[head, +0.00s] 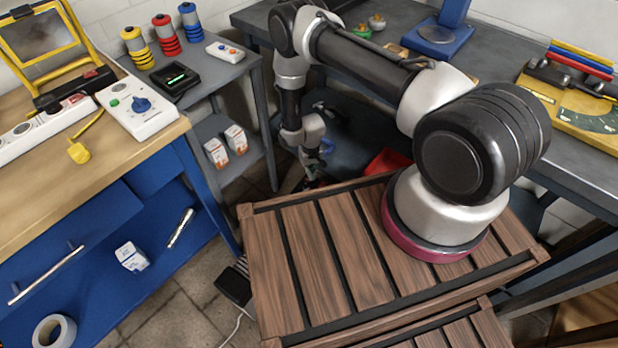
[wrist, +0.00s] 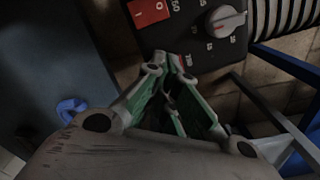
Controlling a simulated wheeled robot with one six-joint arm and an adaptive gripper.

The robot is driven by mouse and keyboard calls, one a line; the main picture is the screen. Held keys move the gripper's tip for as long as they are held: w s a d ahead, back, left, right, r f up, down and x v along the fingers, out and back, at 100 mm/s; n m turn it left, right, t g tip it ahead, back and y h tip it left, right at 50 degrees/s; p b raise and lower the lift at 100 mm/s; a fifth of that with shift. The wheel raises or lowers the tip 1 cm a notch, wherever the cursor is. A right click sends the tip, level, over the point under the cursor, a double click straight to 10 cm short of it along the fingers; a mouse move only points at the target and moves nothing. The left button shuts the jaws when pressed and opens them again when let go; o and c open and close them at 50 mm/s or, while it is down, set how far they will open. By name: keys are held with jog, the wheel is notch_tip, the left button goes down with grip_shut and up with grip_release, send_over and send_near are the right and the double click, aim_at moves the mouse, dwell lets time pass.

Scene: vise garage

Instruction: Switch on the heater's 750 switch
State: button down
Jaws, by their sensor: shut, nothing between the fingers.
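In the wrist view the heater's black control panel (wrist: 203,50) fills the top middle, seen turned. A red rocker switch (wrist: 150,12) with white marks sits at its upper left, cut by the picture's top edge. Beside it is part of a number ending in "50"; the rest is out of view. A grey dial knob (wrist: 226,20) is to the right. My gripper (wrist: 170,60) is shut and empty, its green-and-grey fingers at the panel's lower edge, below the red switch. I cannot tell whether it touches. In the head view my gripper (head: 311,178) is low behind the wooden crate.
Pale ribs (wrist: 282,18) stand right of the panel. A blue item (wrist: 71,106) lies on the dark surface at left. In the head view, the slatted wooden crate (head: 298,262), blue workbench (head: 95,235) and grey shelf table (head: 212,75) surround my low arm.

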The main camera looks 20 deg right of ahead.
jog(key=shift+f, duration=0.15)
jog(key=shift+r, duration=3.55)
